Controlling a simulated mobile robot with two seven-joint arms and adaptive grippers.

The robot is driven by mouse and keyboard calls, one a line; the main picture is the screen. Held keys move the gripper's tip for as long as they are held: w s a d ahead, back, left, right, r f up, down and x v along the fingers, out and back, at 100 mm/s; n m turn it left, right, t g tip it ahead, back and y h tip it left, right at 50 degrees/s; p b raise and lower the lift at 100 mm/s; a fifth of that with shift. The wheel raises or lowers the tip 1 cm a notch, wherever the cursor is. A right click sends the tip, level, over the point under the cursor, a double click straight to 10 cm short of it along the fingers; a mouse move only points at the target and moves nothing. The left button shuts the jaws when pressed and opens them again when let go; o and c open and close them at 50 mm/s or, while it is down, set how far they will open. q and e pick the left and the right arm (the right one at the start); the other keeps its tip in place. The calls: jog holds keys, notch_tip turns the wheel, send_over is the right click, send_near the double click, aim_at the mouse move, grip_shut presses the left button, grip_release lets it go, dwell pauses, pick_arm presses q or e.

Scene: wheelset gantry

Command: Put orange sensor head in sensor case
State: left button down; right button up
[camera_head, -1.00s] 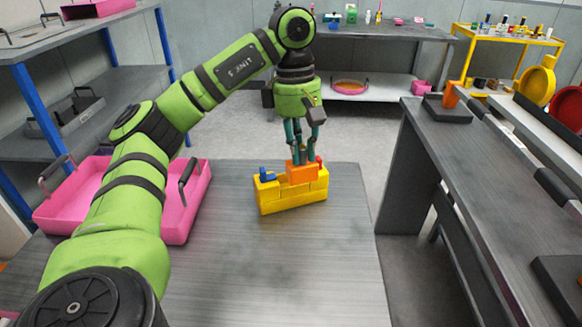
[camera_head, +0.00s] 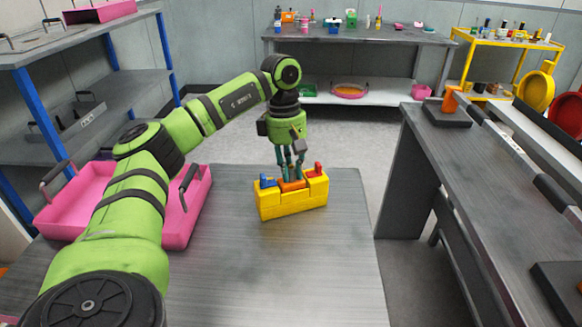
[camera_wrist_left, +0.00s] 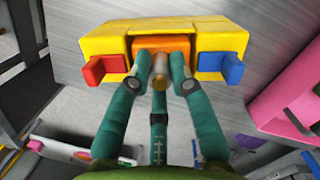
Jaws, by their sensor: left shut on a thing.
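The yellow sensor case (camera_head: 290,207) stands on the grey table. The orange sensor head (camera_head: 291,186) sits low in the gap in the middle of the case, between a blue piece (camera_head: 267,181) and a red piece (camera_head: 318,169). My left gripper (camera_head: 289,175) points down over the case, its teal fingers shut on the orange head. In the left wrist view the head (camera_wrist_left: 162,45) shows between the yellow blocks of the case (camera_wrist_left: 105,42), with the fingers (camera_wrist_left: 160,75) around its metal stem. Whether the head rests on the case floor is hidden. My right gripper is out of view.
A pink tray (camera_head: 188,225) with dark handles lies left of the case, partly behind my left arm. The table's front and right are clear. A dark bench (camera_head: 480,190) with an orange part on a black block (camera_head: 447,112) stands at the right.

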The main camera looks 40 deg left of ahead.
aim_at(292, 167)
pick_arm(q)
jog(key=shift+f, duration=0.1)
jog(key=c, duration=1.1)
grip_release()
jog(key=shift+r, duration=0.2)
jog(key=r, duration=0.6)
jog(key=shift+w+a, duration=0.15)
jog(key=shift+a, duration=0.2)
jog(key=r+p, duration=0.1)
jog(key=r, duration=0.1)
jog(key=r+p, duration=0.1)
jog(key=r, duration=0.1)
jog(key=a+r+p, duration=0.1)
jog(key=shift+r, duration=0.4)
